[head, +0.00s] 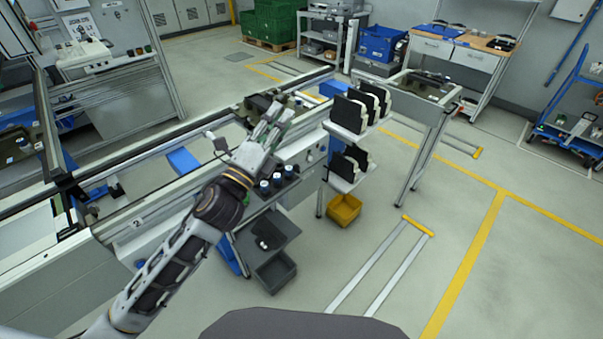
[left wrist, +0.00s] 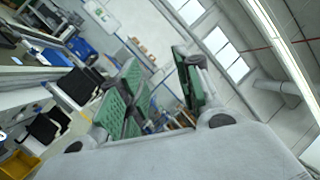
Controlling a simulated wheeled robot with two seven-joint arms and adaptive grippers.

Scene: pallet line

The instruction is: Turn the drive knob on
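My left gripper (head: 278,114) reaches over the front edge of the conveyor line. In the left wrist view its two green-padded fingers (left wrist: 160,80) stand apart with nothing between them. A light control panel (head: 312,153) with small round controls is on the line's front side, just right of my gripper and lower in the picture. The drive knob is too small to pick out among these controls, and the gripper and wrist hide part of the front side. My gripper does not appear to touch the panel. My right gripper is not in view.
Black parts stand in a white rack (head: 344,128) right of the panel. A grey bin (head: 275,271) and a yellow bin (head: 343,210) are lower down.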

